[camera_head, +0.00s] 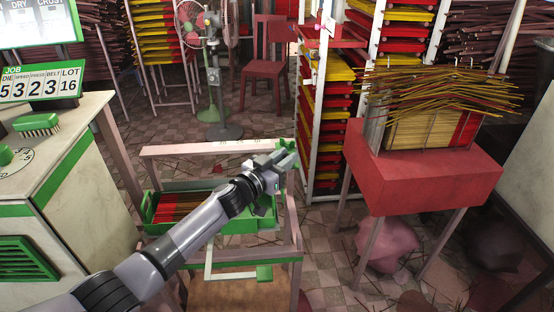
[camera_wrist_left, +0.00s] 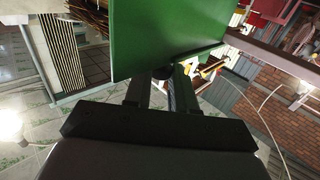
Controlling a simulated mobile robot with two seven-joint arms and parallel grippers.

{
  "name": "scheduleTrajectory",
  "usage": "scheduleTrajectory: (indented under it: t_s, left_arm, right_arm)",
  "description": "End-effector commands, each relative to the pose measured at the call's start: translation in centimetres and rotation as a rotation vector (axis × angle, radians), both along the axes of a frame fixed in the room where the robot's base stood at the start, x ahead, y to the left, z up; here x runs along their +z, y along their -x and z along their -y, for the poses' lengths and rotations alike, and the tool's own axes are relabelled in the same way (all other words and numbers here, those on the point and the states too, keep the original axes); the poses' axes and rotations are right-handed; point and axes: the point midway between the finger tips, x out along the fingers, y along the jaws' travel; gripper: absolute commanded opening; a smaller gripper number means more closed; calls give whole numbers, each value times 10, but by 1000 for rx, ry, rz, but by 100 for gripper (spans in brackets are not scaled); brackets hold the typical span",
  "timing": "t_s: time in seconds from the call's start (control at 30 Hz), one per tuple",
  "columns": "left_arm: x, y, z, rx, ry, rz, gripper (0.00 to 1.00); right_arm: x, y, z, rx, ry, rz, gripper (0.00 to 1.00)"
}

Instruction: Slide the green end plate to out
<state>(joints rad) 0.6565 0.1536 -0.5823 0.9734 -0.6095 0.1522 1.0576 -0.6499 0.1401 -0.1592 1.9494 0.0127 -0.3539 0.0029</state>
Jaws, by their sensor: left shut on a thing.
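The green end plate (camera_wrist_left: 165,38) fills the upper middle of the left wrist view as a flat, dark green panel. A small dark round knob (camera_wrist_left: 162,72) shows at its lower edge, between my fingers. My left gripper (camera_head: 280,163) reaches to the right end of the bench frame in the head view; it also shows in the left wrist view (camera_wrist_left: 163,88), shut at the knob. In the head view the gripper and wrist cover much of the plate's area, so its exact position along the frame is hard to tell. My right gripper is not in view.
A green tray (camera_head: 148,208) of dark red sticks lies on the bench left of my wrist. A pale rail (camera_head: 210,147) runs behind it. A red stand (camera_head: 425,185) bearing sticks is at right; a rack of red and yellow trays (camera_head: 327,120) stands behind.

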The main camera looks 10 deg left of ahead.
Motion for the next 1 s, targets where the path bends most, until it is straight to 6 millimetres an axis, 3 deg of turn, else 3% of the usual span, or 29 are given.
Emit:
scheduleTrajectory:
  t_s: [0.23, 0.27, 0.3, 0.33, 0.73, 1.0]
  left_arm:
    - [1, 1, 2, -5, 2, 1, 0]
    - [1, 1, 2, -5, 2, 1, 31]
    - [0, 1, 2, -4, 2, 1, 44]
    - [0, 1, 2, -4, 2, 1, 47]
    - [0, 5, -3, 0, 0, 0, 47]
    - [0, 31, -17, -1, 0, -1, 47]
  right_arm:
    - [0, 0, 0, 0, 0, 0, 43]
    - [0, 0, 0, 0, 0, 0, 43]
    - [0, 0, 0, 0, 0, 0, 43]
    - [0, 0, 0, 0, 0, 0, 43]
    - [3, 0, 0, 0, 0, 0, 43]
    - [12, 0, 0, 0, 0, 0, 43]
